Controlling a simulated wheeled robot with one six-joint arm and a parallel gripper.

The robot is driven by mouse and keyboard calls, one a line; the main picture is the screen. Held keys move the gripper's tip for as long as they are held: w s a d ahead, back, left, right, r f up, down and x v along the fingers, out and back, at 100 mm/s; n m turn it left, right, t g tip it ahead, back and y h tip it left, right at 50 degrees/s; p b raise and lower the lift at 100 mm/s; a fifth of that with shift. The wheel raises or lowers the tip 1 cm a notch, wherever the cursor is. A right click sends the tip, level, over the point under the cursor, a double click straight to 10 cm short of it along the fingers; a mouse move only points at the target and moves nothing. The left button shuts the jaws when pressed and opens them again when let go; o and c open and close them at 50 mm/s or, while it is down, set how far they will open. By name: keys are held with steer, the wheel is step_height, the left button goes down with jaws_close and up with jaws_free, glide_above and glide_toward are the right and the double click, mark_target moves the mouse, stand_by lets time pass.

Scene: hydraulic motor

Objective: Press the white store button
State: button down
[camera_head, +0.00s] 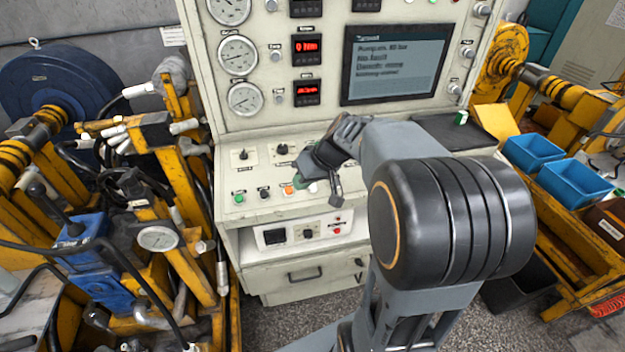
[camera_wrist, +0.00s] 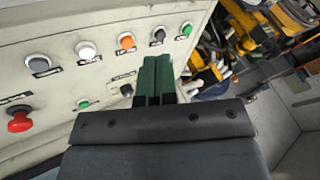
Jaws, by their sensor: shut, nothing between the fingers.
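The white button (camera_wrist: 86,50) sits on the sloping cream control panel in the wrist view, between the orange button (camera_wrist: 126,41) and a grey-black button (camera_wrist: 38,63). In the head view the white button (camera_head: 312,187) is partly hidden beside my gripper. My gripper (camera_wrist: 158,62) has its dark green fingers shut together and empty. In the wrist view its tips lie to the right of the white button, below the orange and black buttons.
A red mushroom button (camera_wrist: 18,120), green buttons (camera_wrist: 186,28) and a black knob (camera_wrist: 126,90) are nearby. Gauges (camera_head: 238,55) and a screen (camera_head: 396,66) stand behind the panel. Yellow machinery (camera_head: 170,130) is at left; blue bins (camera_head: 533,150) are at right.

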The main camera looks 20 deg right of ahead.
steer(key=w+d+t+y+p, duration=0.1)
steer(key=w+d+t+y, duration=0.1)
steer(key=w+d, duration=0.5)
steer(key=shift+w+d+r+n+t, duration=0.2)
steer(key=shift+n+t, duration=0.1)
steer(key=shift+t, duration=0.1)
steer(key=shift+f, duration=0.15)
steer(key=b, duration=0.4)
glide_above(314, 185)
steer(key=f, duration=0.7)
steer(key=shift+s+f, duration=0.25)
steer(key=shift+w+f+b, duration=0.1)
steer(key=shift+f+b, duration=0.4)
steer(key=shift+b, duration=0.05)
steer(key=shift+w+f+b, duration=0.1)
steer(key=shift+f+b, duration=0.7)
steer(key=shift+b, duration=0.75)
stand_by(1.3)
steer(key=shift+r, duration=0.85)
steer(key=shift+r, duration=0.1)
